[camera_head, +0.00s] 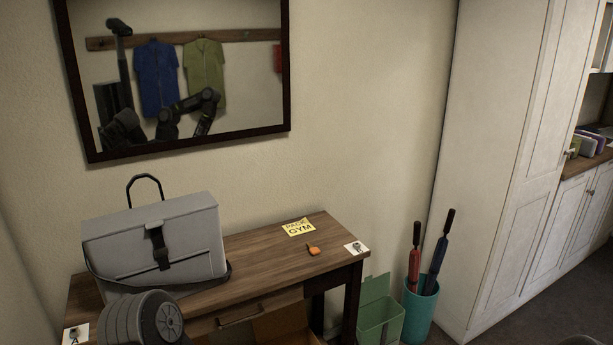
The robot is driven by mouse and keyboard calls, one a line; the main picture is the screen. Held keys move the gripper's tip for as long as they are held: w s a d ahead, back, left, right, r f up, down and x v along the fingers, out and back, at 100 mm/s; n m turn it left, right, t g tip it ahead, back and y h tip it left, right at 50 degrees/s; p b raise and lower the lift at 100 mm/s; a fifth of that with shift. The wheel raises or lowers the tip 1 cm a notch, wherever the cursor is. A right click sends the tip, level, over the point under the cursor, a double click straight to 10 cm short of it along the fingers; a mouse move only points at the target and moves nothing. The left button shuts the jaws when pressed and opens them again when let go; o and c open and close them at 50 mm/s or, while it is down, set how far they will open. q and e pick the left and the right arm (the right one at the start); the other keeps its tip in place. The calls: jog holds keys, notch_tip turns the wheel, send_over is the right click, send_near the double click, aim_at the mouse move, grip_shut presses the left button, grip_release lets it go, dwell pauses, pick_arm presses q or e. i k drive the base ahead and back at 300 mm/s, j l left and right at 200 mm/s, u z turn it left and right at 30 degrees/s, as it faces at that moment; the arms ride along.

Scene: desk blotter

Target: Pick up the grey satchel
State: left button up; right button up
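The grey satchel (188,236) stands upright on the left part of the wooden desk (268,254). It has a dark strap and buckle down its front and a black loop handle (145,186) standing up on top. A dark shoulder strap runs around its lower right side. A rounded grey part of my own arm (142,318) is in front of the satchel's lower edge at the bottom left and hides a bit of the desk. I cannot see the fingers of either gripper directly.
A yellow note (298,228), an orange tag (313,249) and a white card (356,248) lie on the desk's right. Another card (75,334) is at the front left. A teal bin (420,308) with umbrellas and a green box (380,318) stand right of the desk. A mirror (290,80) hangs above.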

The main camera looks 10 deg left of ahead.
aim_at(183, 257)
jog(key=u, duration=0.15)
jog(key=i+l+u, duration=0.15)
jog(key=u, duration=0.15)
jog(key=i+l+u, duration=0.15)
jog(key=l+u, duration=0.45)
jog(key=i+l, duration=0.1)
jog(key=l, duration=0.35)
jog(key=i+l+u, duration=0.1)
jog(key=l, duration=0.35)
jog(key=i+l, duration=0.15)
jog(key=l, duration=0.3)
jog(key=i+l, duration=0.1)
jog(key=l, duration=0.35)
jog(key=u, duration=0.05)
